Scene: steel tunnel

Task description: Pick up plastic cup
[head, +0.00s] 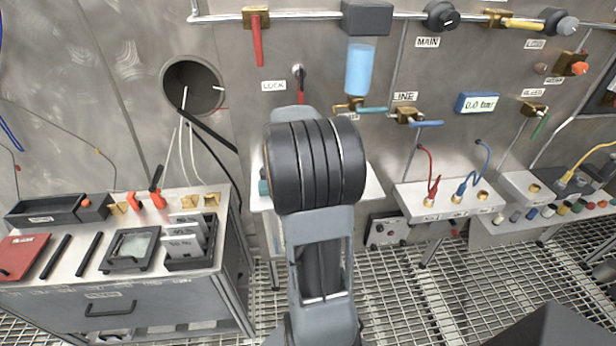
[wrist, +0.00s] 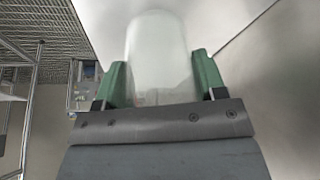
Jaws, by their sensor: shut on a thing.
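The plastic cup (wrist: 160,50) is a translucent, whitish cup in the wrist view. It sits between the two green fingers of my gripper (wrist: 160,82), which is shut on it. Its lower part is hidden behind the gripper's grey body. A plain metal surface lies behind the cup. In the head view my arm blocks the sight of the gripper and the cup; only a small greenish piece shows at the arm's left side.
A small white table (head: 374,190) stands behind my arm. A steel cabinet (head: 190,285) with tools and a tray is at left. A white shelf (head: 450,202) with red and blue cables is at right. Valves and a blue-filled container (head: 359,68) are on the wall. The floor is grating.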

